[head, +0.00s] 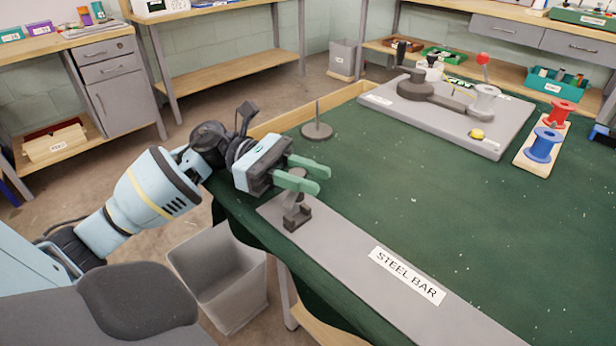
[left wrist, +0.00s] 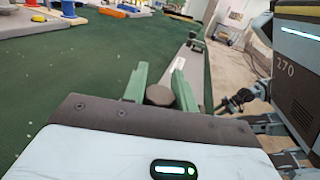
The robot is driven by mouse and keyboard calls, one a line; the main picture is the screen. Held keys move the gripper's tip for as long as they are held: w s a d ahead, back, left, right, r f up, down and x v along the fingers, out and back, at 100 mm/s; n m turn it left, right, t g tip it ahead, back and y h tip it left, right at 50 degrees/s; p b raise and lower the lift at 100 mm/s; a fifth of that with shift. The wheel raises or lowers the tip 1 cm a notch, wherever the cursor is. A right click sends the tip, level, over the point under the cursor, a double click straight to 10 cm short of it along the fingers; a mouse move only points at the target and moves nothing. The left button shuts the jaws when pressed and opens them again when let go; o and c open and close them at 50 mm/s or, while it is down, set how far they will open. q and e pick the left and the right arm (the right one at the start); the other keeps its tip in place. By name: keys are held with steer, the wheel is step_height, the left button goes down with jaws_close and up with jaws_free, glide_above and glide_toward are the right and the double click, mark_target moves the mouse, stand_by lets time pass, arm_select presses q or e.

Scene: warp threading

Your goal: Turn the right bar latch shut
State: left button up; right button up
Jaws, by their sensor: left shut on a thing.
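The grey steel bar (head: 350,255), labelled STEEL BAR, runs along the table's near edge. A dark latch (head: 297,217) stands at its left end in the head view. My left gripper (head: 306,176) is over this latch with its green fingers shut on the latch's upper part. In the left wrist view a dark round knob (left wrist: 160,95) sits between the fingers. Farther along the bar, a second dark latch (left wrist: 197,40) shows small at the far end; it appears to be the right bar latch. Its turn position is too small to tell.
A grey plate (head: 460,125) with an arm mechanism lies at the back. A red spool (head: 563,113) and a blue spool (head: 543,146) stand on a wooden strip. A disc with a pin (head: 317,130) is behind my left gripper. The middle of the green table is clear.

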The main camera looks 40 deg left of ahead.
mark_target(289, 171)
arm_select(q)
steer(key=o, duration=1)
steer(key=shift+c, duration=0.2)
steer(key=shift+v, duration=3.9)
